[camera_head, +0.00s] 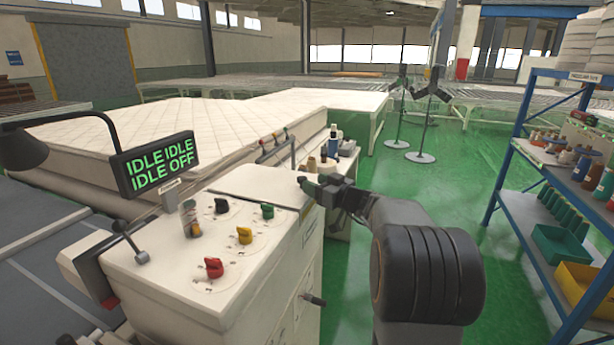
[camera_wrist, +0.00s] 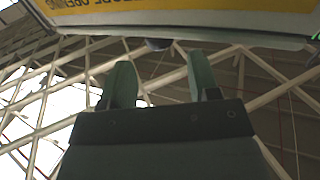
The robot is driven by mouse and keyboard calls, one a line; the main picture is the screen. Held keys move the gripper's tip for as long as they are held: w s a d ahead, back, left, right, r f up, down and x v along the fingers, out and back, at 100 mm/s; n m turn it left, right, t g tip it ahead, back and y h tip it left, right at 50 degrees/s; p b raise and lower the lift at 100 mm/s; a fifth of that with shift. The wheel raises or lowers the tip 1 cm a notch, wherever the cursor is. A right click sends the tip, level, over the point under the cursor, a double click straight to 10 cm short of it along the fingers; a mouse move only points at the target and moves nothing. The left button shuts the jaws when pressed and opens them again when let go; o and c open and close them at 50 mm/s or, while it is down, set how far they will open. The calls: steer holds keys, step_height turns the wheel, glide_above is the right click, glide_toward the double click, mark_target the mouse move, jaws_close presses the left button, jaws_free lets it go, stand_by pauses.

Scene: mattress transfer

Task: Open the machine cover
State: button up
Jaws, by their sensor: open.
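The white machine (camera_head: 210,275) stands in front of me with coloured knobs on its top. A flat cream panel (camera_head: 252,184), which looks like its cover, lies behind the knobs and appears shut. My gripper (camera_head: 308,184) is at the right edge of this panel; whether it touches is unclear. In the wrist view my gripper (camera_wrist: 160,78) is open, its two fingers apart with nothing seen between them. A pale-edged panel with a yellow label (camera_wrist: 190,8) crosses the top of that view, beyond the fingertips. The label's text is upside down, and part reads "OPENING".
A display (camera_head: 155,163) reads IDLE and OFF at the machine's left. A large mattress (camera_head: 150,128) lies behind. Thread spools (camera_head: 333,143) stand just beyond my gripper. A blue shelf rack (camera_head: 520,160) is at right. Green floor (camera_head: 460,195) is clear between.

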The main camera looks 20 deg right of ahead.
steer(key=shift+p+x, duration=0.5)
steer(key=shift+x, duration=1.55)
steer(key=shift+c, duration=0.2)
jaws_close()
